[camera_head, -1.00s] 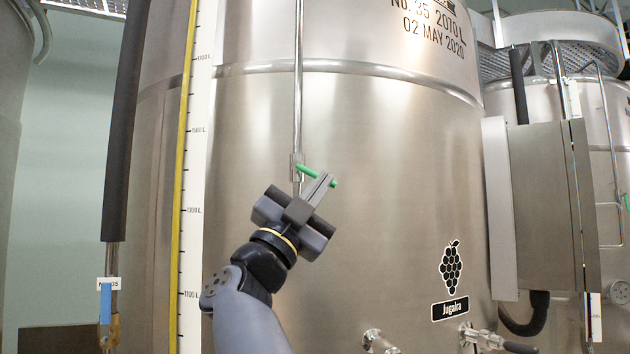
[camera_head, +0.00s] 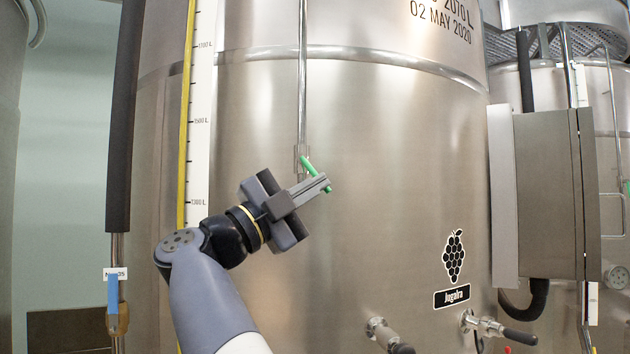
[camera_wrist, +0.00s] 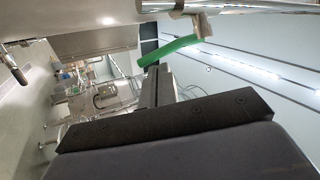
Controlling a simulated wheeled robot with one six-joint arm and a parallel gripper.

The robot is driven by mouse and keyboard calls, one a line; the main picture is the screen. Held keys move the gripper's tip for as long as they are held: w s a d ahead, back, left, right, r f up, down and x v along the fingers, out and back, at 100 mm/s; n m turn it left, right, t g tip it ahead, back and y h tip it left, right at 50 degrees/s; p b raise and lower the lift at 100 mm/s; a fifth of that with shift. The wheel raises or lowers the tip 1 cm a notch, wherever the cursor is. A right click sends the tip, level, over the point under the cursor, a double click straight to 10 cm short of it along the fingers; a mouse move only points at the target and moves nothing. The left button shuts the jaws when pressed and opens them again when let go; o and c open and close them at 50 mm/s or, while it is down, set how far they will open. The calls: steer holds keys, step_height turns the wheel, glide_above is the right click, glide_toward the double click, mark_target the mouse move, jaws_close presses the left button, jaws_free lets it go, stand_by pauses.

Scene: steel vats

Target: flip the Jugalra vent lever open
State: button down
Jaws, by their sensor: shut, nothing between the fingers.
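The green vent lever (camera_head: 307,165) sits at the lower end of a thin vertical pipe (camera_head: 302,90) on the steel Jugalra vat (camera_head: 400,150). It slants down to the right from its pivot. My gripper (camera_head: 325,182) is shut and empty, its fingertips over the lower part of the lever and hiding some of it. In the wrist view the curved green lever (camera_wrist: 168,50) crosses just beyond my fingertips (camera_wrist: 157,72), close to or touching them; I cannot tell which.
A yellow-edged level scale (camera_head: 198,120) runs up the vat at left. A steel box (camera_head: 548,190) stands at right. Valves (camera_head: 385,335) stick out low on the vat. The vat wall right of the lever is clear.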

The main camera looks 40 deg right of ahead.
steer(key=shift+w+a+f+m+g+y+p, duration=0.1)
steer(key=shift+w+a+m+g+y+p, duration=0.3)
steer(key=shift+m+y, duration=0.25)
steer(key=shift+w+a+f+p, duration=0.1)
steer(key=shift+w+a+p, duration=0.15)
steer(key=shift+a+p, duration=0.05)
stand_by(1.5)
steer(key=shift+s, duration=0.1)
